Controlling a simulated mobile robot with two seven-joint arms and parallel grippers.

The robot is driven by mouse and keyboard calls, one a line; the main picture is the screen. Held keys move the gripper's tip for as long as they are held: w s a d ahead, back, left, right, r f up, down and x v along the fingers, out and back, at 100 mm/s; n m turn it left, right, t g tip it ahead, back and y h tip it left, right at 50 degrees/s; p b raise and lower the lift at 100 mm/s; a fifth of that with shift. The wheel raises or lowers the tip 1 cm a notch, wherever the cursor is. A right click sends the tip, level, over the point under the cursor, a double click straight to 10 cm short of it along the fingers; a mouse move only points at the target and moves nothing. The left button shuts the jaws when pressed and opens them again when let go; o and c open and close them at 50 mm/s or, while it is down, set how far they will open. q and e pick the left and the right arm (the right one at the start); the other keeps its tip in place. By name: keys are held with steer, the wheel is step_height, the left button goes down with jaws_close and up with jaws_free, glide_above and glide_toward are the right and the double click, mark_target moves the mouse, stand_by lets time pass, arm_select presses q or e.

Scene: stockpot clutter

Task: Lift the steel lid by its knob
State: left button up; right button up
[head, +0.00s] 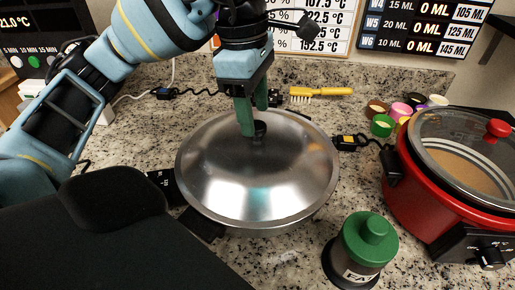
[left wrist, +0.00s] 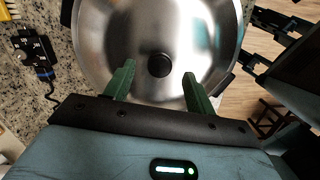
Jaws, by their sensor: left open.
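The steel lid (head: 258,185) is a wide, shiny dome lying flat on a pot in the middle of the counter. Its black knob (head: 260,129) stands at the centre, partly hidden behind my left gripper's finger in the head view. My left gripper (head: 252,116) points down from above at the knob, with green fingers. In the left wrist view the left gripper (left wrist: 155,88) is open, and the knob (left wrist: 159,65) lies between the lines of its fingers, slightly beyond the tips. The lid (left wrist: 125,30) fills the upper middle there. My right gripper is not seen.
A red slow cooker (head: 425,205) with a glass lid stands at the right. A green-topped jar (head: 368,243) stands at the front right. A yellow brush (head: 320,92) and several small coloured pots (head: 383,125) lie behind. Cables run along the back.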

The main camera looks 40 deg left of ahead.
mark_target(257, 142)
arm_select(q)
steer(key=shift+d+f, duration=0.1)
steer(key=shift+f, duration=1.1)
jaws_close()
steer(key=shift+r, duration=0.1)
